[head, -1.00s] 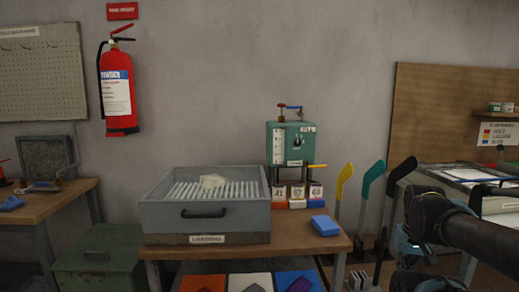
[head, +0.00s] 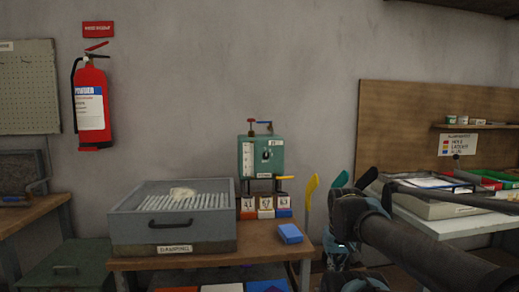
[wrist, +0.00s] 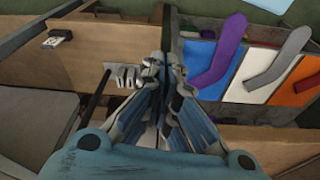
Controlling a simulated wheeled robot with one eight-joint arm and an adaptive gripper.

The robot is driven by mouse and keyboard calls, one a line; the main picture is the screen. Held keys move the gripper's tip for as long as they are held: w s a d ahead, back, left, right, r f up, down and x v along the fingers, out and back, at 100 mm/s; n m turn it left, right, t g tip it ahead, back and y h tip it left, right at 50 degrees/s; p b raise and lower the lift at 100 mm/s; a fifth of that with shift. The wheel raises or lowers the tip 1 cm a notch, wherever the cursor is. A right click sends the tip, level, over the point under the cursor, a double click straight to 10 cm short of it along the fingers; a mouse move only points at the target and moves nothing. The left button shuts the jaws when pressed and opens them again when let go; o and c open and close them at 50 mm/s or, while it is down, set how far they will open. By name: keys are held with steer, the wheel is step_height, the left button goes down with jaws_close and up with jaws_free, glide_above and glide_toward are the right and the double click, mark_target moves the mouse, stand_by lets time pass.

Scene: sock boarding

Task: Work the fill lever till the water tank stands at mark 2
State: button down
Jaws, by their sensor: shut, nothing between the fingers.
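The water tank (head: 246,163) is a green box on the bench against the wall, with a pale gauge strip and a dark dial on its front. Its level is too small to read. A yellow-handled lever (head: 285,178) sticks out to the right at its base. I cannot tell from labels which one is the fill lever. My gripper (wrist: 152,68) is shut and empty in the wrist view, pointing down. In the head view my arm is right of the tank, apart from it.
A grey tray with white slats (head: 155,237) stands left of the tank. Small labelled boxes (head: 266,203) sit below it, and a blue block (head: 290,233) lies at the bench's right. A yellow stick (head: 311,188) stands beside the bench. Coloured panels with socks (wrist: 215,65) lie below.

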steer(key=w+a+r+t, duration=0.1)
steer(key=w+a+r, duration=0.3)
steer(key=w+r, duration=1)
steer(key=w+a+r+n+t, duration=0.15)
steer(key=w+a+r, duration=0.35)
steer(key=w+r, duration=0.85)
steer(key=w+a+r+t, duration=0.2)
steer(key=w+a+r, duration=0.2)
steer(key=w+r, duration=0.95)
steer(key=w+a+r+t+y, duration=0.1)
steer(key=w+a+r, duration=0.4)
steer(key=w+a, duration=0.15)
steer(key=w+a+r+t, duration=0.1)
steer(key=w+a+r, duration=0.4)
steer(key=w, duration=0.3)
steer(key=shift+n+g, duration=0.25)
steer(key=x, duration=1)
steer(key=shift+a, duration=0.25)
steer(key=shift+y, duration=0.3)
